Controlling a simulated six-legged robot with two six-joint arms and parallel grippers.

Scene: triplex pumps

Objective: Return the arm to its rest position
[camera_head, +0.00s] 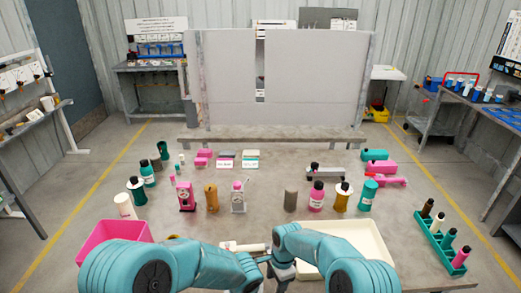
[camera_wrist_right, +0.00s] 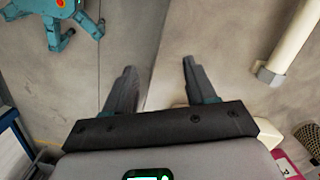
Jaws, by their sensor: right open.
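My right gripper (camera_wrist_right: 158,68) is open in the right wrist view, with its two dark fingers apart and nothing between them. Bare grey surface shows beyond the fingertips. In the head view both my teal arms are folded low across the near edge of the table, and their forearms meet near the bottom middle. The fingers of both grippers are mostly hidden there, so the left gripper's state does not show.
The grey table (camera_head: 270,180) holds several bottles and cylinders in a row. A pink bin (camera_head: 113,232) stands near left, a cream tray (camera_head: 372,240) near right behind my arm, and a green rack (camera_head: 440,240) at far right. A white cylinder (camera_wrist_right: 292,40) lies right of the gripper.

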